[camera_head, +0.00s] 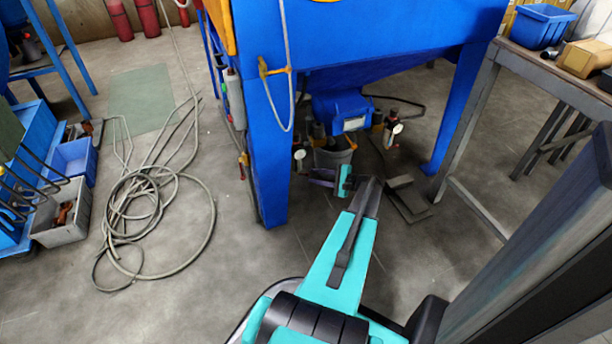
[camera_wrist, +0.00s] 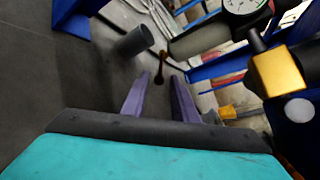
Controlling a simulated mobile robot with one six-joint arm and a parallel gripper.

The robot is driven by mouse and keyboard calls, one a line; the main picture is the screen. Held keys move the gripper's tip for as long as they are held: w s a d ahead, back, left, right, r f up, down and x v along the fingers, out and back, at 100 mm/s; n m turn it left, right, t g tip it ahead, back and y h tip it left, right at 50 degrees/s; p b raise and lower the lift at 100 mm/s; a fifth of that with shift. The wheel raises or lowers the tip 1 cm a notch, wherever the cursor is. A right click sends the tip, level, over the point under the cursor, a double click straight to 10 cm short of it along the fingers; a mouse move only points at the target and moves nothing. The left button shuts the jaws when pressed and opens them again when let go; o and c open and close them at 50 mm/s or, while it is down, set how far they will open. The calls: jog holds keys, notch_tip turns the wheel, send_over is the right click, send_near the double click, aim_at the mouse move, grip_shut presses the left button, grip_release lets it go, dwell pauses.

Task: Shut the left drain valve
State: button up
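My gripper (camera_wrist: 161,88) shows in the wrist view with its two purple fingers apart and nothing between them. A small dark reddish lever-like part (camera_wrist: 160,68) appears just beyond the fingertips; it may be the drain valve handle, but I cannot tell for sure. No contact is visible. In the head view my gripper (camera_head: 322,178) is low in front of the blue machine (camera_head: 350,40), close below a left gauge assembly (camera_head: 299,154). A second gauge assembly (camera_head: 396,129) hangs to the right. The valve's position cannot be read.
A grey bucket (camera_head: 334,154) stands under the machine behind my gripper. The machine's blue front leg (camera_head: 268,165) is close to the left. In the wrist view a yellow fitting (camera_wrist: 278,72) and a gauge (camera_wrist: 243,5) are at the right. A coiled hose (camera_head: 150,215) lies on the floor.

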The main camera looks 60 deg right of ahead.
aim_at(306, 174)
jog(key=shift+b+x, duration=0.85)
jog(key=shift+x, duration=2.1)
grip_shut()
